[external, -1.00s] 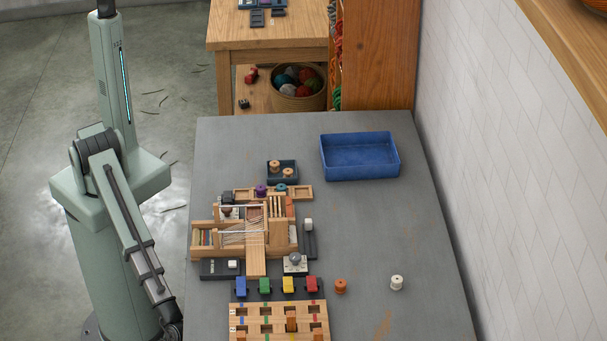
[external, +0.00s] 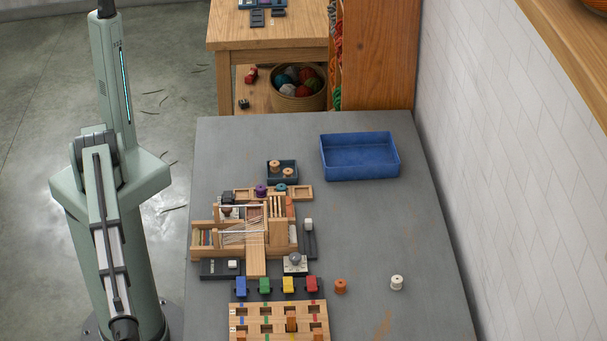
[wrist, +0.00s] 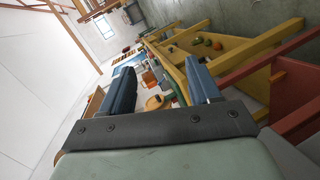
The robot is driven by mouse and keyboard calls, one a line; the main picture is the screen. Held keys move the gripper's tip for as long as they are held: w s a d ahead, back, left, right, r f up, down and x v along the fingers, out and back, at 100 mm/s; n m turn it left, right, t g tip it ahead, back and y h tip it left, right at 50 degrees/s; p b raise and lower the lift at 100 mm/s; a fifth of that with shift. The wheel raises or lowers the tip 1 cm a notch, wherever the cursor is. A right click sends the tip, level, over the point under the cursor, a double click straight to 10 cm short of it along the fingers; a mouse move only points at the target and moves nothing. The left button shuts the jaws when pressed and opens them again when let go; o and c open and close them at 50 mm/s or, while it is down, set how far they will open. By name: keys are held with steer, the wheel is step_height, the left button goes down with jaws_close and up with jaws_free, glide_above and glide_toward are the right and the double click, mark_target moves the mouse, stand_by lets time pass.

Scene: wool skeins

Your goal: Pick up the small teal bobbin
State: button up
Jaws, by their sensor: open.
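A small teal-blue bobbin (external: 282,187) sits in the wooden holder at the back of the loom, next to a purple bobbin (external: 261,190). It looks like the teal bobbin, though it is tiny in the external view. My gripper (wrist: 160,66) shows in the wrist view with its two blue-grey fingers wide apart. I see nothing held between them. In the external view my arm runs down out of the bottom edge, so the gripper is hidden there. The wrist view faces out across the room, and I cannot make out the teal bobbin in it.
The wooden loom (external: 256,262) fills the table's left middle. Behind it are a small dark tray (external: 295,181) with tan bobbins and a blue bin (external: 360,174). Orange (external: 340,286) and white (external: 397,283) spools stand at front right. The table's right side is mostly clear.

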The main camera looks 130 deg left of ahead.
steer(key=w+a+r, duration=0.4)
steer(key=a+r, duration=0.1)
steer(key=a, duration=0.3)
steer(key=w+a+r, duration=0.3)
steer(key=a+r, duration=0.1)
steer(key=a, duration=0.4)
steer(key=s+a+m+g+y, duration=0.1)
steer(key=a+y, duration=0.2)
steer(key=a, duration=1.6)
steer(key=s+a+g+y, duration=0.1)
steer(key=s+a+y, duration=0.15)
steer(key=a, duration=1.65)
steer(key=s+a+y, duration=0.1)
steer(key=s+a, duration=0.1)
steer(key=a, duration=0.3)
steer(key=s+a+n+g+y, duration=0.1)
steer(key=s+a, duration=0.2)
steer(key=a, duration=0.3)
steer(key=s+a+y, duration=0.1)
steer(key=s+a, duration=0.1)
steer(key=a, duration=0.3)
step_height(320, 180, up, 2)
steer(key=n+g+y, duration=0.3)
steer(key=n+g, duration=0.2)
steer(key=g, duration=0.1)
glide_above(282, 187)
steer(key=shift+s+f, duration=0.15)
steer(key=shift+f, duration=6.15)
